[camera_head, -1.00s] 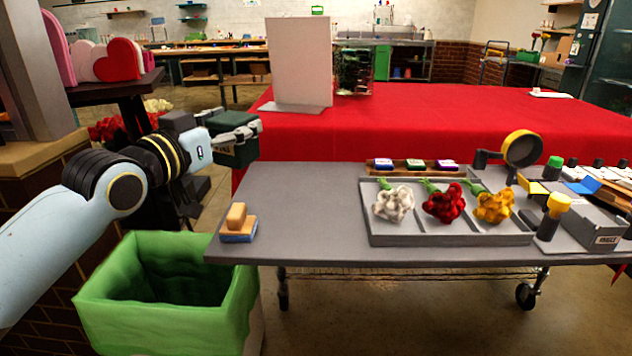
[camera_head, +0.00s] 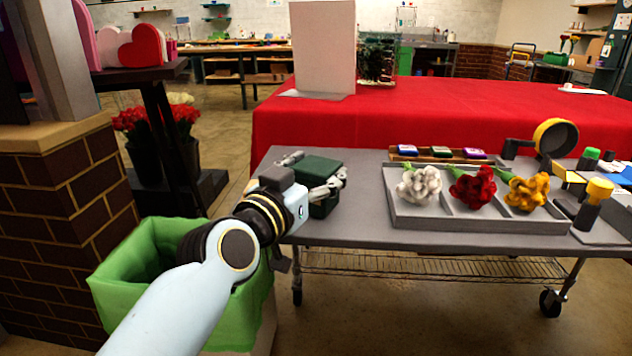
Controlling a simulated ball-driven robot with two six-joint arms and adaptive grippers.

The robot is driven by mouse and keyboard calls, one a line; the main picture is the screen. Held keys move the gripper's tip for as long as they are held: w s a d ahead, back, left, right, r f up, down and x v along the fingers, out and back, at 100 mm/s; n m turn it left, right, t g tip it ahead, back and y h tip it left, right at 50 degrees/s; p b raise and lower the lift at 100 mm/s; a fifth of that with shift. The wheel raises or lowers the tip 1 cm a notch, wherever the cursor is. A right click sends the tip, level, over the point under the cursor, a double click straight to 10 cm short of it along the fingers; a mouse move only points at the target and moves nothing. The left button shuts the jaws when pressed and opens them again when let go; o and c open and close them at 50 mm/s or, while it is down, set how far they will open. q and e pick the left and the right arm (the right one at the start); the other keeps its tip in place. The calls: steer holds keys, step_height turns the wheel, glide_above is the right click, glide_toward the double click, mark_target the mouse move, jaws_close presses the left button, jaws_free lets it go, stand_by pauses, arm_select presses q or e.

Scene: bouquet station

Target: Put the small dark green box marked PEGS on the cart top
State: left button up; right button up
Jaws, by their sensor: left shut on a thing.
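The small dark green box (camera_head: 318,172) is between the fingers of my left gripper (camera_head: 318,177), which is shut on it. The box is over the left end of the grey cart top (camera_head: 362,195). I cannot tell whether it touches the surface or is held just above it. Its marking is not readable in this view. My left arm comes in from the lower left and hides part of the cart's left edge. My right gripper is not in view.
A grey tray (camera_head: 412,222) with white, red and yellow flowers lies right of the box. Behind it is a rack of coloured pads (camera_head: 440,162). A green-lined bin (camera_head: 232,318) stands below the cart's left end. Bare cart top lies between box and tray.

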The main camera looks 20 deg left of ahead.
arm_select(q)
steer(key=shift+f, duration=0.15)
steer(key=o, duration=1.3)
steer(key=shift+c, duration=0.2)
